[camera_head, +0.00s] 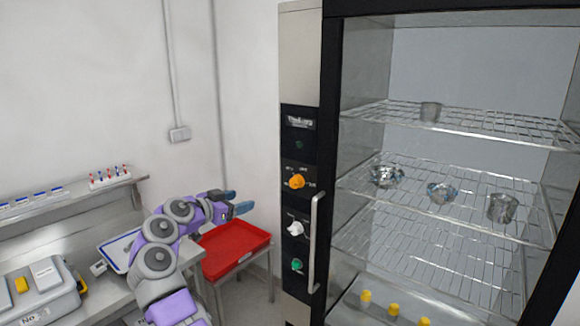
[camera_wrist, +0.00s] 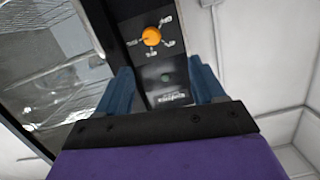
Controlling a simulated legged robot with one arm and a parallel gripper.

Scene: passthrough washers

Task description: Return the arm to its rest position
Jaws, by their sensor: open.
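My purple and grey arm (camera_head: 162,255) reaches up from the bottom of the head view. My gripper (camera_head: 243,201) is raised left of the tall washer cabinet, in front of the white wall and above the red tray. Its two blue fingers are apart with nothing between them. In the wrist view, the gripper (camera_wrist: 162,85) also shows open, with the cabinet's control panel (camera_wrist: 158,50) and orange knob (camera_wrist: 151,36) beyond the fingers.
The washer cabinet's racks (camera_head: 455,120) hold several metal cups and bowls. Its vertical handle (camera_head: 316,240) stands right of my gripper. A red tray (camera_head: 232,247) sits on a small stand. A steel bench with a grey case (camera_head: 40,290) and a shelf with a tube rack (camera_head: 110,179) are at left.

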